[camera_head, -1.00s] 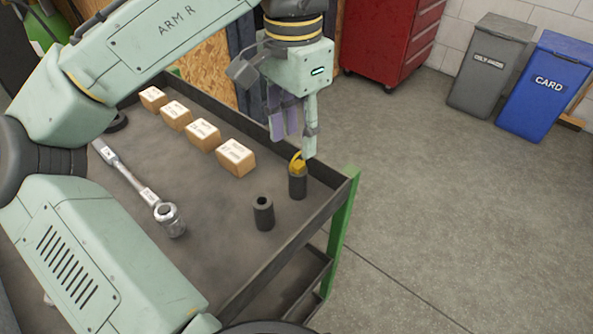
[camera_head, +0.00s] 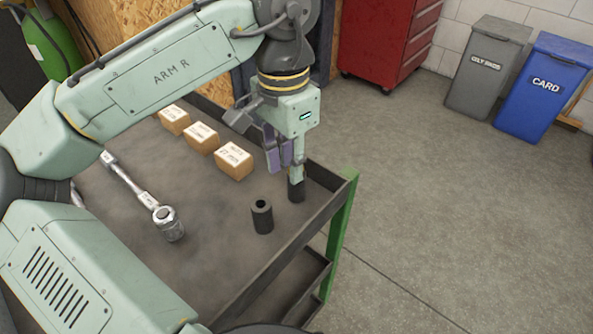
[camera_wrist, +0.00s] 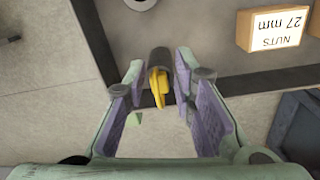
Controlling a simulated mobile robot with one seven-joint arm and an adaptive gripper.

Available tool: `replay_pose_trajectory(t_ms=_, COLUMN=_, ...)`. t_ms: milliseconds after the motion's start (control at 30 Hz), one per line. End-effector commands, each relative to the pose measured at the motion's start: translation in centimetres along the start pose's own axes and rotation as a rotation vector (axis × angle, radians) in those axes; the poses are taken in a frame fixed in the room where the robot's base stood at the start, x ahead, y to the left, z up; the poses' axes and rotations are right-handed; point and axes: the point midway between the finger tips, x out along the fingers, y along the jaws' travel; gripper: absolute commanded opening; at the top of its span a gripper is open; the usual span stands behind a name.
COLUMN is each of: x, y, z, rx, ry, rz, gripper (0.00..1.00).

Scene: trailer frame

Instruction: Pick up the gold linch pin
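The gold linch pin (camera_wrist: 159,85) shows in the wrist view between my gripper's two purple-padded fingers, with a gap on both sides. It sits at the top of a dark cylinder (camera_wrist: 160,58), which stands near the cart's corner in the head view (camera_head: 296,190). In the head view the pin is hidden behind my gripper (camera_head: 285,170). My gripper points down over the cylinder. Its fingers are apart, and I see no closed grip on the pin.
A second dark hollow cylinder (camera_head: 262,217) stands close by on the cart (camera_head: 215,255). Several labelled boxes, one of them nearest (camera_head: 234,162), line the back. A ratchet wrench (camera_head: 140,192) lies to the left. The cart has a raised rim (camera_head: 325,176) along its edge.

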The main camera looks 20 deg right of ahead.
Motion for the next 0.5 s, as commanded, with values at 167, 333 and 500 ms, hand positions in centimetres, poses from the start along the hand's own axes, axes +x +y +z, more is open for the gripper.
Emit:
replay_pose_trajectory(t_ms=167, x=-0.01, y=-0.01, z=0.00, rx=0.000, ry=0.000, rz=0.000, gripper=0.10)
replay_pose_trajectory(t_ms=333, x=-0.01, y=-0.01, z=0.00, rx=0.000, ry=0.000, rz=0.000, gripper=0.00)
replay_pose_trajectory(t_ms=500, x=-0.02, y=-0.01, z=0.00, rx=0.000, ry=0.000, rz=0.000, gripper=0.00)
